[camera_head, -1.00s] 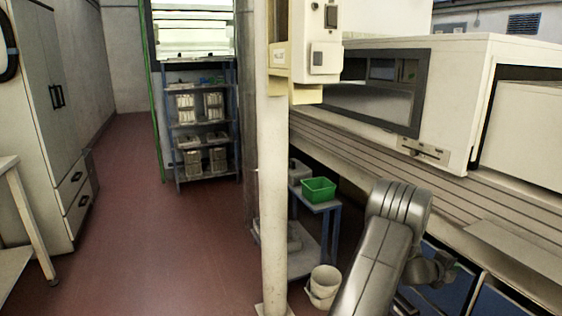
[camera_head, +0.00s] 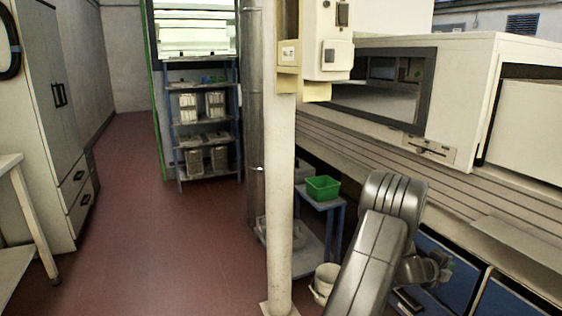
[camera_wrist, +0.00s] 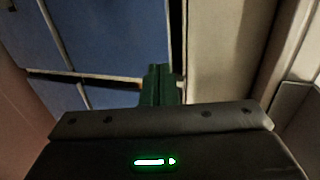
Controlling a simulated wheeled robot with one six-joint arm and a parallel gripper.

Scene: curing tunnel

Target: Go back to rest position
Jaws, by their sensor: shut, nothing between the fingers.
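My arm stands folded at the lower right of the head view, in front of the long curing tunnel (camera_head: 455,110). My gripper (camera_wrist: 163,72) shows in the wrist view as dark green fingers close together, with nothing between them. It points toward blue panels (camera_wrist: 110,35) with a pale frame beside them. In the head view the fingers are mostly hidden behind my arm links.
A pale post (camera_head: 281,200) stands left of my arm. Behind it are a small trolley with a green bin (camera_head: 322,188) and a white bucket (camera_head: 325,280). A shelf rack (camera_head: 203,120) stands at the back. The red floor (camera_head: 170,250) on the left is clear.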

